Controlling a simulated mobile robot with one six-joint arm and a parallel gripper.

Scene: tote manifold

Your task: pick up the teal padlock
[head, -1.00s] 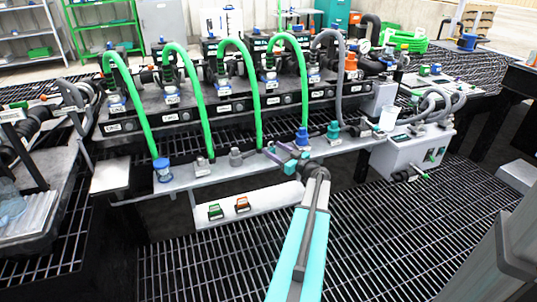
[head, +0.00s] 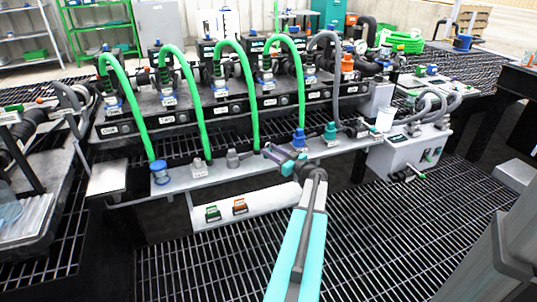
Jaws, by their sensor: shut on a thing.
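My gripper (head: 277,156) is near the middle of the head view, in front of the grey shelf with the fittings. The padlock's shape is too small to make out. A green padlock (head: 213,213) and an orange-red padlock (head: 240,206) are on the white box below and to the left of my gripper.
The grey shelf (head: 225,173) carries a blue fitting (head: 160,172), grey fittings, another blue fitting (head: 299,138) and a teal-green fitting (head: 330,132). Green hoses (head: 245,90) arch behind it. A grey control box (head: 410,153) stands to the right. Open grating lies in front.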

